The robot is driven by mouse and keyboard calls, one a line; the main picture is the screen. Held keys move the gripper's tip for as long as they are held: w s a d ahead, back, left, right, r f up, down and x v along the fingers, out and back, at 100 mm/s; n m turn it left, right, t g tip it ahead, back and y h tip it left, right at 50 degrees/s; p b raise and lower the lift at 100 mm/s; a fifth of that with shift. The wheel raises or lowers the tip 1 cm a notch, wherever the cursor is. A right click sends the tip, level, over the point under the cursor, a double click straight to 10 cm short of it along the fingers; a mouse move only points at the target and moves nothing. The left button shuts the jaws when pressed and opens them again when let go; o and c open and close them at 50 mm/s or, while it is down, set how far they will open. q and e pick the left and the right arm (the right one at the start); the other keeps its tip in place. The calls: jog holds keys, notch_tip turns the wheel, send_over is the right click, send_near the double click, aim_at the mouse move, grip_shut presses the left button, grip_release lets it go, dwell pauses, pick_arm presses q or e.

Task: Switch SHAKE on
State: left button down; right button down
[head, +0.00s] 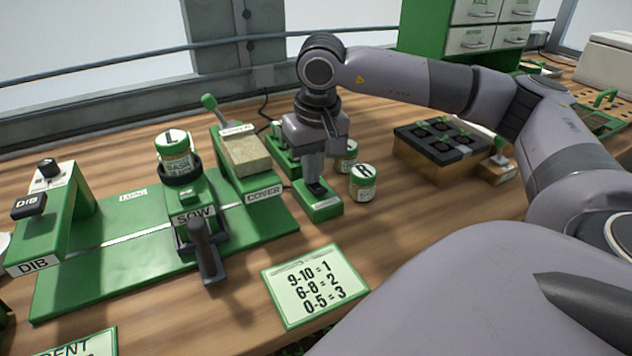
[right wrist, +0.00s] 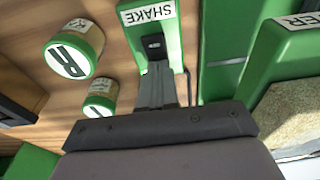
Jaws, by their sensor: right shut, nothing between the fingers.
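The SHAKE box (head: 322,211) is a small green block on the wooden table, right of the COVER station in the head view. In the right wrist view its white SHAKE label (right wrist: 148,13) appears upside down, with a black switch (right wrist: 153,42) beside it. My right gripper (head: 315,181) points down at the box, with its fingers shut and empty. In the right wrist view the fingertips (right wrist: 157,68) are right by the switch; I cannot tell whether they touch it. They partly cover it, and its on or off position is unclear. My left gripper is not in view.
Green-lidded jars (head: 363,182) stand close right of the box. The COVER station (head: 264,190) and SOW station (head: 195,214) are on the left. A black seedling tray (head: 436,155) is at the right. A card with numbers (head: 315,284) lies in front.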

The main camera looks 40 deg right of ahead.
notch_tip(320, 180, up, 7)
jog(key=p, duration=0.5)
jog(key=shift+f, duration=0.1)
dwell(0.7)
